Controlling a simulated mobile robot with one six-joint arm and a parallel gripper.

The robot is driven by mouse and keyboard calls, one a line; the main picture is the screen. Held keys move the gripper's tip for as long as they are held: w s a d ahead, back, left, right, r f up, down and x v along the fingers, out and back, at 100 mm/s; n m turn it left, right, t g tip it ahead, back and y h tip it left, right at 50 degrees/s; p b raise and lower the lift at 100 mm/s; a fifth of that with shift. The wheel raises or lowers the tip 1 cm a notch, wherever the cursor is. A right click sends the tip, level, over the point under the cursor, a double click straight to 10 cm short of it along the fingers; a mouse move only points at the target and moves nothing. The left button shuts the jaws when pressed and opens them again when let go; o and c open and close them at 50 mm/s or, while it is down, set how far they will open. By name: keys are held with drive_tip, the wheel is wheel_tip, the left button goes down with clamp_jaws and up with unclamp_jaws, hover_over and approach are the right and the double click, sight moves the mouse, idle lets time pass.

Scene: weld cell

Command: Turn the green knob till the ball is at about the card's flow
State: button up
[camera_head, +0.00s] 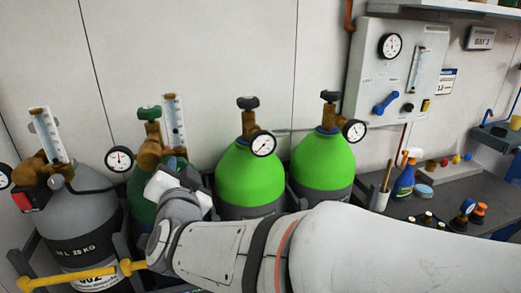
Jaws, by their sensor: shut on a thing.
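My gripper (166,184) is at the dark green cylinder (140,199), just below its flow tube (174,120). It is shut on what appears to be the flow knob at the tube's foot; the gripper and my wrist hide that knob and the fingertips. A green handwheel (149,113) tops the brass valve (149,154) of this cylinder, above and clear of my gripper. The tube stands upright with scale marks, but its ball is too small to make out. A small card (446,82) with a blue header hangs on the wall at right; its writing is unreadable.
A grey cylinder (82,207) with its own flow tube (43,134) stands left. Two bright green cylinders (249,179) (321,163) stand right, behind my arm. A wall panel (365,78) and a bench (459,190) with bottles and small parts are further right.

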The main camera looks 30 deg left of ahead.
drive_tip(key=shift+n+p, duration=0.7)
drive_tip(key=shift+n, duration=1.2)
drive_tip(key=shift+f, duration=0.1)
drive_tip(key=o, duration=1)
drive_tip(key=b+v, duration=0.1)
drive_tip(key=v, duration=0.7)
drive_tip(key=shift+w+a, duration=0.1)
